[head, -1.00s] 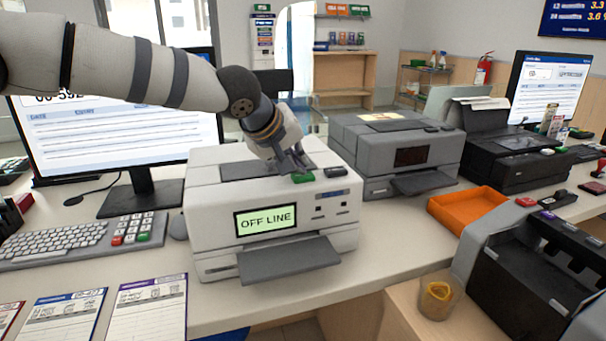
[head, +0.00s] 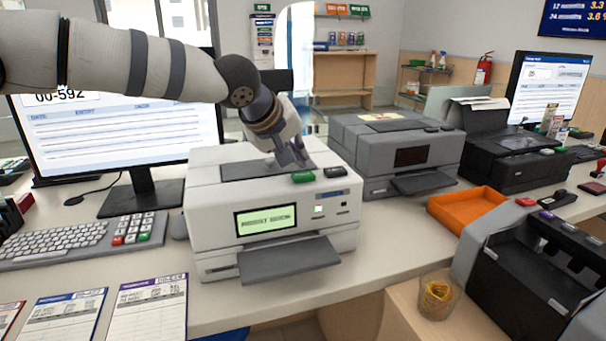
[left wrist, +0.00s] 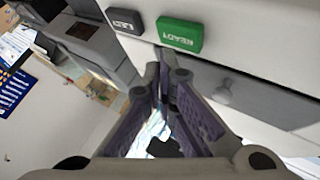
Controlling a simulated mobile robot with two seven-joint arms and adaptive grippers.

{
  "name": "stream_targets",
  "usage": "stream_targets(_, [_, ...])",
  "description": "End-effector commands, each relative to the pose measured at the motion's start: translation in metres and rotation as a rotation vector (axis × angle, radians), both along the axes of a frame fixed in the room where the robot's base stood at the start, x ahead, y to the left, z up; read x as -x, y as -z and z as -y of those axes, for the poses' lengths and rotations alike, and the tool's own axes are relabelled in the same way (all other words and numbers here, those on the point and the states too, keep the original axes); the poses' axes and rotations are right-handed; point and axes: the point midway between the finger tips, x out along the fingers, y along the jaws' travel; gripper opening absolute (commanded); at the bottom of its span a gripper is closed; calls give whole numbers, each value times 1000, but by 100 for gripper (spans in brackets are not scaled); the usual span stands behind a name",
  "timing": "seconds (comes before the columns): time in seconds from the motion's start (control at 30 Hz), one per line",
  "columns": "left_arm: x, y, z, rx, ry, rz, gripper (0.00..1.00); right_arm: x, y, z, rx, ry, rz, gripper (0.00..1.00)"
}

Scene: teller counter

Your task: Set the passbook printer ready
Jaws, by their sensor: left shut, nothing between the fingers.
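The white passbook printer (head: 205,225) stands on the counter. Its green display (head: 265,220) shows small text that seems to read "INSERT BOOK", and a small light (head: 318,208) on its front glows. On top are a green button (head: 303,177) and a dark button (head: 334,172). My right gripper is not in view.
A keyboard (head: 70,238) and monitor (head: 125,145) are on the left. Printed forms (head: 148,310) lie at the front left. An amber cup (head: 437,295) stands front right.

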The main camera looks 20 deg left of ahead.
Motion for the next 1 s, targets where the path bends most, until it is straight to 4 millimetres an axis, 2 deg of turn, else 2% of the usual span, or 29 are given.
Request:
stream_targets(0.27, [-1, -4, 0, 2, 0, 2, 0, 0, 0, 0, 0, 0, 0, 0])
stream_targets(0.7, [0, -46, 0, 1, 0, 3, 0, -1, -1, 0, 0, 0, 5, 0])
stream_targets(1.0, [0, -50, 0, 0, 0, 0, 0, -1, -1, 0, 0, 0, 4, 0])
